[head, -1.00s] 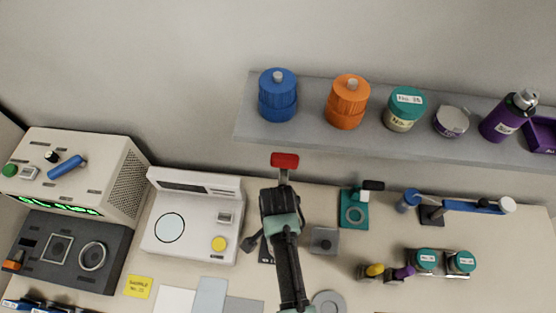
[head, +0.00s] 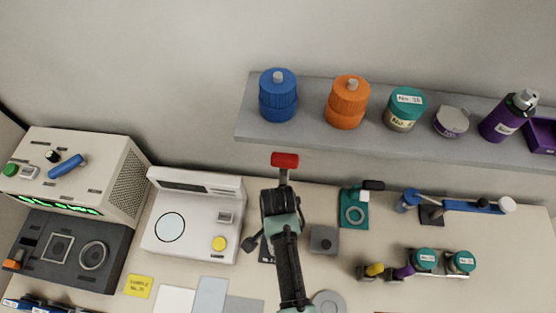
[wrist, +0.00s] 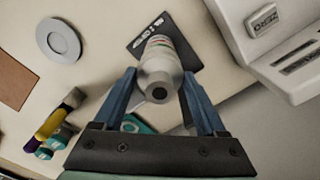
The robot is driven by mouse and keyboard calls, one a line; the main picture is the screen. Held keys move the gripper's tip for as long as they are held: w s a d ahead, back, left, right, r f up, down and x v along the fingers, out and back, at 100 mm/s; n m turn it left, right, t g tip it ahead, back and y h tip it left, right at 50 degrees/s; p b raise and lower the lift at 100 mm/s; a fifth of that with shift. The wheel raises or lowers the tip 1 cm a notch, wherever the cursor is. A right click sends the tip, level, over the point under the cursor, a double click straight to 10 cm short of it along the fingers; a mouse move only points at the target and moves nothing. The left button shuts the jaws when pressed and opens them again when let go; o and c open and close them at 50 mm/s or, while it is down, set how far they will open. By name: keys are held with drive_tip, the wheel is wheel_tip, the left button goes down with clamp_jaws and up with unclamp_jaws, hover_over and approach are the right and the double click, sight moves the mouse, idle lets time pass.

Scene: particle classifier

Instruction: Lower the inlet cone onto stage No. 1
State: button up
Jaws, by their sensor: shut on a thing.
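My gripper shows in the wrist view (wrist: 158,100), its blue fingers on either side of a pale grey, tapering piece, which I take for the inlet cone (wrist: 157,80). It is shut on this piece. The piece has a dark round hole in the end facing the wrist camera. In the head view my arm hides the cone, and only part of the dark plate (head: 266,251) shows.
A white instrument (head: 195,230) stands close left of my gripper. To the right are a grey block (head: 323,246), a teal stand (head: 354,224) and yellow and purple bottles (wrist: 52,125). A grey ring (wrist: 47,45) lies flat. A shelf (head: 310,128) with jars runs behind.

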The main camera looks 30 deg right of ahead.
drive_tip(key=shift+f, duration=0.35)
drive_tip(key=o, duration=1.5)
drive_tip(key=shift+r, duration=0.1)
wheel_tip(320, 180, up, 13)
drive_tip(key=shift+f+b, duration=0.1)
drive_tip(key=shift+b, duration=0.95)
